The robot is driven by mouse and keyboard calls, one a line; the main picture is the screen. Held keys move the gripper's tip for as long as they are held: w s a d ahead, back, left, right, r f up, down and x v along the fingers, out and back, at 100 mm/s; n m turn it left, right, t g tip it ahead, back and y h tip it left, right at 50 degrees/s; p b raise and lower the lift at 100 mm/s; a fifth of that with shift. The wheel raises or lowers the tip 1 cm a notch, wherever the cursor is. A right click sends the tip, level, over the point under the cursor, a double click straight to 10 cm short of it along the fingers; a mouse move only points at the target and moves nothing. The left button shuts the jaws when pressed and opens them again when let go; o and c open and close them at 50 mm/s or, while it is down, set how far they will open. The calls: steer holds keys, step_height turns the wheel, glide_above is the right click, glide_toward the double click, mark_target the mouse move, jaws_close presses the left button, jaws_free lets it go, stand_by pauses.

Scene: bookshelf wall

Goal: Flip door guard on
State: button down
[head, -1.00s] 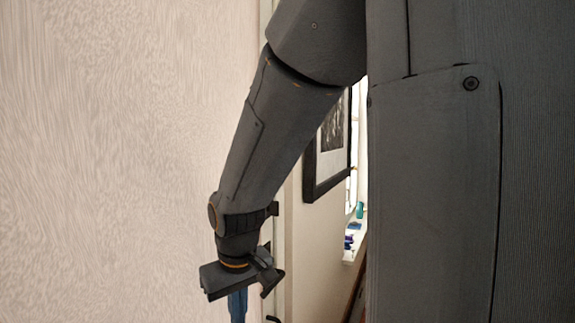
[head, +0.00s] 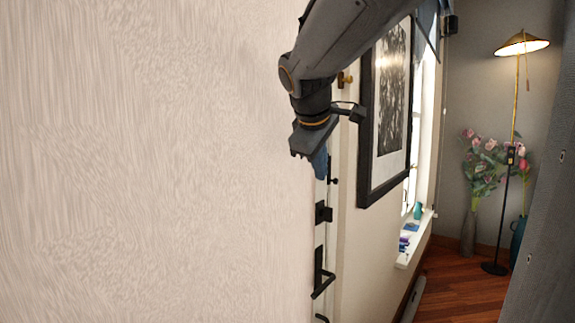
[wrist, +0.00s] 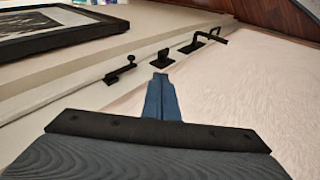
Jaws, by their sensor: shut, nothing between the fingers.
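The door guard (wrist: 119,71) is a small black bar with a knob, fixed on the pale trim beside the door (wrist: 255,90). In the head view the guard (head: 333,181) is a small dark piece just below and right of my fingertips. Whether it is flipped on I cannot tell. My gripper (head: 320,165) is shut and empty, its blue fingers pointing down in front of the door's edge. In the wrist view the closed fingers (wrist: 160,85) show apart from the guard, to its right.
A black square latch (head: 323,212) and a black lever handle (head: 322,275) sit below the guard. A framed picture (head: 385,110) hangs on the wall to the right. Farther right are a windowsill, flower vases and a floor lamp (head: 522,45). The floor there shows clear patches.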

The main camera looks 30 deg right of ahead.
mark_target(336, 180)
step_height(336, 180, up, 7)
steer(key=s+d+n+h, duration=0.1)
steer(key=shift+d+f, duration=0.15)
steer(key=shift+d, duration=0.15)
steer(key=shift+p, duration=0.3)
steer(key=shift+t, duration=0.3)
steer(key=p+x, duration=0.3)
steer(key=x, duration=1.1)
steer(key=shift+d, duration=0.1)
